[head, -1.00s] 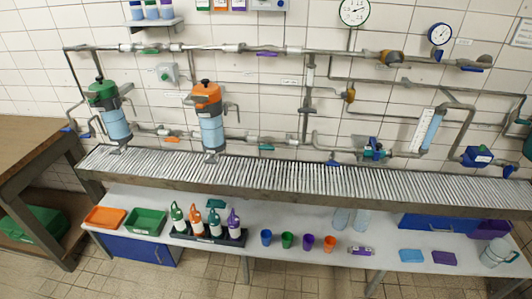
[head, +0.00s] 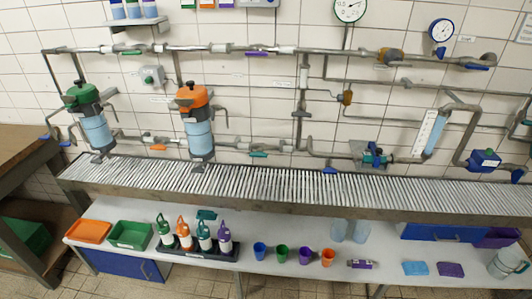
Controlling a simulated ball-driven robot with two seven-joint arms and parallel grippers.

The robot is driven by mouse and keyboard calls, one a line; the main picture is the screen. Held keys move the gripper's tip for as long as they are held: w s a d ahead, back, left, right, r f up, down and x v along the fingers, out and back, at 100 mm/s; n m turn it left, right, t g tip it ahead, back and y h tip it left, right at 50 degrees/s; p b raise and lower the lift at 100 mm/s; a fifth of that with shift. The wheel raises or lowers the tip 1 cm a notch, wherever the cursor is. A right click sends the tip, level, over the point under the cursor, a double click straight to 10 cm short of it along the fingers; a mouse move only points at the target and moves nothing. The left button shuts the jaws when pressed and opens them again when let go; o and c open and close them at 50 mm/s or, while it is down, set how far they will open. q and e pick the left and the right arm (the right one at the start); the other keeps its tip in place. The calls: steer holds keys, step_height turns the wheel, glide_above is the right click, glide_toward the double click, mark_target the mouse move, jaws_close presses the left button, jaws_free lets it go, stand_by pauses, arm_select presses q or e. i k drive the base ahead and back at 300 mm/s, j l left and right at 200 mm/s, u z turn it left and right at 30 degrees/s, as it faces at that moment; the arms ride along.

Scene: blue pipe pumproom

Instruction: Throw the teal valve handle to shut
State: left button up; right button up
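The teal valve handle (head: 258,154) is a small flat lever on the lower pipe run, just above the back of the slatted grating. It lies roughly level, along the pipe, between the orange-topped vessel and the vertical pipe to its right. Neither of my grippers shows in the head view, so nothing is seen touching the handle.
An orange handle (head: 158,148) and a blue handle (head: 331,170) sit on either side. A teal-and-blue pump (head: 375,156) is further right. The slatted grating (head: 290,187) in front is clear. Bottles (head: 204,236) and cups (head: 282,253) stand on the shelf below.

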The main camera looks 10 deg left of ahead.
mark_target(258, 154)
steer(key=i+z, duration=0.4)
steer(key=i, duration=0.8)
